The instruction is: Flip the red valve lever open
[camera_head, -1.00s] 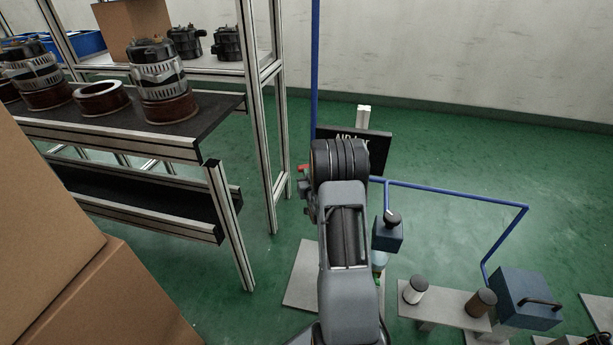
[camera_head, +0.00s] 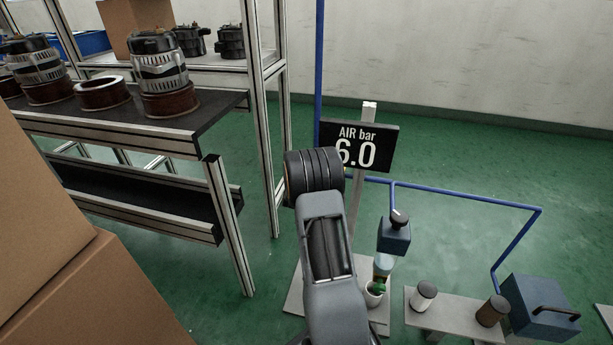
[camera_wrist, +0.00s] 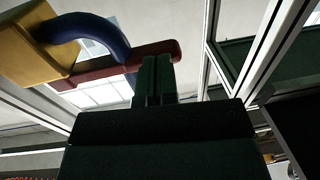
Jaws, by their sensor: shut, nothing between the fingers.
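The red valve lever (camera_wrist: 112,64) shows in the wrist view as a dark red bar at upper left, running from a yellow block (camera_wrist: 38,45) toward the picture's middle. A curved blue pipe (camera_wrist: 92,32) arches over it from the block. My gripper (camera_wrist: 155,72) is shut and empty, its two dark fingers side by side, overlapping the lever's right end in the picture. I cannot tell whether they touch it. In the head view my arm hides the lever and the fingers.
A black sign (camera_head: 366,148) reads "AIR bar 6.0" behind my arm. A blue pipe line (camera_head: 455,196) runs right to a blue box (camera_head: 540,306). A shelf rack (camera_head: 225,215) with alternators stands left, cardboard boxes (camera_head: 45,215) nearer.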

